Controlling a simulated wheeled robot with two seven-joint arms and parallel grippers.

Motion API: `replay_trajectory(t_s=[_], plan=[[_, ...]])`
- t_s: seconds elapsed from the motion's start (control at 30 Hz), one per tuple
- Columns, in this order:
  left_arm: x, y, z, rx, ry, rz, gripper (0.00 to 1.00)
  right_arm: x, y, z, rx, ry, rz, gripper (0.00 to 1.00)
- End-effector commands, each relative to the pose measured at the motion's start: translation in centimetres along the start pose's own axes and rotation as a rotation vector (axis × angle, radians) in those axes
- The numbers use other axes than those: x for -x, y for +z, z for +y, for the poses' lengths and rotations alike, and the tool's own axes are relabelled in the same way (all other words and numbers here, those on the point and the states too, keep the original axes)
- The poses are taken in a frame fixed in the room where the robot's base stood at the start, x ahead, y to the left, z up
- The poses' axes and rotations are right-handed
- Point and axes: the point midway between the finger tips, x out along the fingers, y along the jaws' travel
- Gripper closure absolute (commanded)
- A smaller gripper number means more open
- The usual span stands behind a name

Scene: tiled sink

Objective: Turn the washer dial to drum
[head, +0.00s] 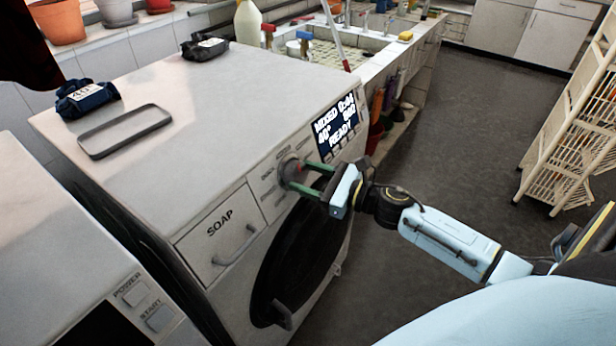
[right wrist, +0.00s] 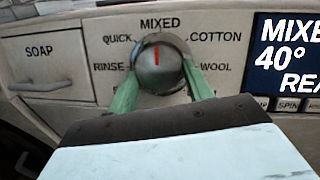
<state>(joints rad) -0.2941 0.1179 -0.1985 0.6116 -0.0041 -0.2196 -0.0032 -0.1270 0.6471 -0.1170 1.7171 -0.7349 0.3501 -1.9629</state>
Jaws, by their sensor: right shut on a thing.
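The washer (head: 215,110) is a white front-loader with a soap drawer (head: 222,236) and a dark round door. Its dial (right wrist: 158,68) is a round metal knob with a red mark pointing straight up at MIXED. Labels QUICK, RINSE, COTTON and WOOL show around it; the lower labels are hidden by my gripper. The display (head: 336,124) reads MIXED, 40° and READY. My right gripper (head: 304,178) has its green fingers on both sides of the dial (head: 289,170), shut on it. It also shows in the right wrist view (right wrist: 161,92). My left gripper is not in view.
A tiled sink (head: 340,60) stands behind. Another white machine (head: 60,250) is at the lower left. A cream rack (head: 575,140) stands right; the floor between is clear.

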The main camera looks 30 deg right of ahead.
Motion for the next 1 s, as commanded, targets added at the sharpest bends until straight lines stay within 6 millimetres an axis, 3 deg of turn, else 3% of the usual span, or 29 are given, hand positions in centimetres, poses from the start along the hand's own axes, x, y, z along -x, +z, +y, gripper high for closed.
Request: replay_trajectory(t_s=[0.37,1.0], plan=[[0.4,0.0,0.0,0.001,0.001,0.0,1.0,0.0,0.0,0.2,-0.103,-0.036,-0.008,0.72],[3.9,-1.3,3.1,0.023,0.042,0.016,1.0,-0.1,0.5,0.9,-0.641,-0.232,-0.049,0.72]])
